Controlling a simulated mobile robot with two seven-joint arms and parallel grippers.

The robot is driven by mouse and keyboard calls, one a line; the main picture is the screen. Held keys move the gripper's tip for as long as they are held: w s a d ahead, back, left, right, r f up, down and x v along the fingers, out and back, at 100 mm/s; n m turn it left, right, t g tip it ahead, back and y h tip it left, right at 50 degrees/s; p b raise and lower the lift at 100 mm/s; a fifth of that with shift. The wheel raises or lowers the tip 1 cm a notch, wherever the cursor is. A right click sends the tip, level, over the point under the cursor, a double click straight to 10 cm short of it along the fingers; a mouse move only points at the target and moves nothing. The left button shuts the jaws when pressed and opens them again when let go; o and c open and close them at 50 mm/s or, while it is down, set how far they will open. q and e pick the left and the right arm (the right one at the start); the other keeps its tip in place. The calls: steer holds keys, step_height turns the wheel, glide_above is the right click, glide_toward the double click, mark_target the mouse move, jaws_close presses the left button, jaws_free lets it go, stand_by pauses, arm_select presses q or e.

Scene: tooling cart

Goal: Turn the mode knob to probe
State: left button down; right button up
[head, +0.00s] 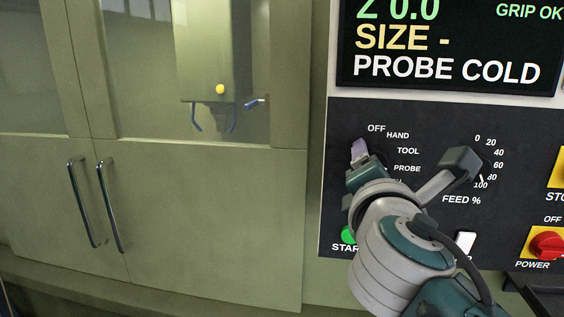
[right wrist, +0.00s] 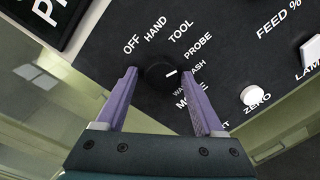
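The black mode knob (right wrist: 160,79) shows in the right wrist view, between the two purple fingers of my right gripper (right wrist: 160,76). The fingers are open, with a clear gap on the knob's left side; the right fingertip is close to it and I cannot tell whether it touches. The knob's white mark points right and slightly up, towards the side of the PROBE (right wrist: 198,47) and WASH labels; I cannot tell exactly which it meets. In the head view my right gripper (head: 359,152) is at the panel and hides most of the knob. My left gripper is not in view.
The dark control panel (head: 340,200) also carries a feed dial (head: 461,165), a green start button (head: 349,235) and a red power switch (head: 546,243). A display (head: 450,45) above reads PROBE COLD. Cabinet doors with handles (head: 83,203) stand left.

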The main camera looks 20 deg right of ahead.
steer(key=shift+o, duration=0.7)
steer(key=b+v, duration=0.3)
steer(key=v, duration=0.7)
